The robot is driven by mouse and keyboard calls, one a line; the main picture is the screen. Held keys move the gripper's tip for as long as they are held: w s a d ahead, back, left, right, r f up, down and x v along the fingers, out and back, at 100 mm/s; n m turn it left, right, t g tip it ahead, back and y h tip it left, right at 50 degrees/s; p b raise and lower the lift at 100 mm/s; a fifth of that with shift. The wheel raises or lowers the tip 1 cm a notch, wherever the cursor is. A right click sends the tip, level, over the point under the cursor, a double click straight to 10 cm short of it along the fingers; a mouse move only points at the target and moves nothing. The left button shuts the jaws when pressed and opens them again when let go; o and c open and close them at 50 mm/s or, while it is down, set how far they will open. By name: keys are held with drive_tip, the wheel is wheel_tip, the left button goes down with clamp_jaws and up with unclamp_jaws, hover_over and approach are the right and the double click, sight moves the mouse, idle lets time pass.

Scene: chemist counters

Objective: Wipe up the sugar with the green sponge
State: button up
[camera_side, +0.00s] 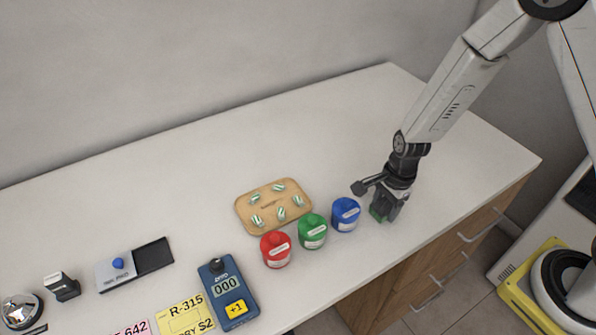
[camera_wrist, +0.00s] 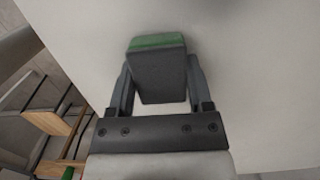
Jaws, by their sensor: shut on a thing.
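My gripper (camera_side: 385,206) is at the right part of the white counter, right of the blue jar. It is shut on the green sponge (camera_side: 377,213), of which only a small green part shows below the fingers. In the wrist view my gripper (camera_wrist: 160,85) has a finger on each side of the sponge (camera_wrist: 158,72), which shows a dark grey face and a green layer at its far edge. The sponge is at or just above the counter; I cannot tell if it touches. I cannot make out any sugar in either view.
Red (camera_side: 275,250), green (camera_side: 312,232) and blue (camera_side: 346,215) jars stand left of my gripper. Behind them lies a wooden tray (camera_side: 243,212) with several striped pieces. A blue counter device (camera_side: 228,290) and yellow card (camera_side: 185,316) lie farther left. The counter's back right is clear.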

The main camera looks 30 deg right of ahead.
drive_tip(key=shift+w+a, duration=0.3)
drive_tip(key=shift+w, duration=3.2)
drive_tip(key=shift+s, duration=3.3)
drive_tip(key=shift+s+r, duration=0.15)
drive_tip(key=shift+r, duration=3.95)
